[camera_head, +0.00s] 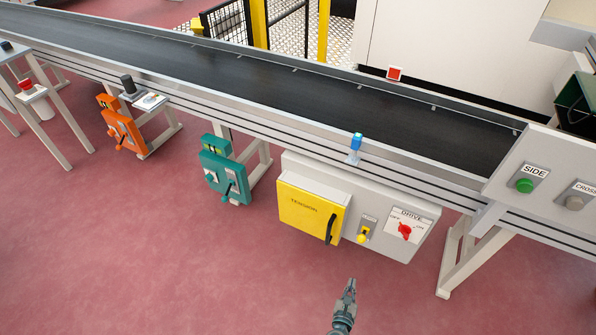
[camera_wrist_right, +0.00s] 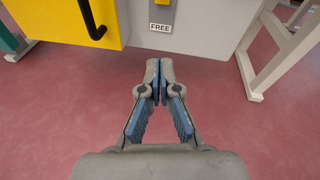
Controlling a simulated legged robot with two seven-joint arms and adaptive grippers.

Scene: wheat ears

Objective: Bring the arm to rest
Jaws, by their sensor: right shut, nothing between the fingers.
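My right gripper (camera_head: 350,287) is shut and empty. It points up in the head view, in front of and below the grey drive box (camera_head: 384,240), apart from it. In the right wrist view its fingertips (camera_wrist_right: 160,68) meet over the red floor, just below the box's lower edge. The box carries a yellow door (camera_head: 311,208) with a black handle, a yellow switch (camera_head: 363,234) and a red rotary knob (camera_head: 405,231). The switch's label reads FREE in the right wrist view. My left gripper is not in view.
A long conveyor (camera_head: 300,90) with a black belt runs across behind the box. A teal unit (camera_head: 224,172) and an orange unit (camera_head: 122,130) hang on its front. A panel with a green button (camera_head: 525,186) stands at right, above a support leg (camera_head: 465,255). The red floor (camera_head: 150,260) in front is clear.

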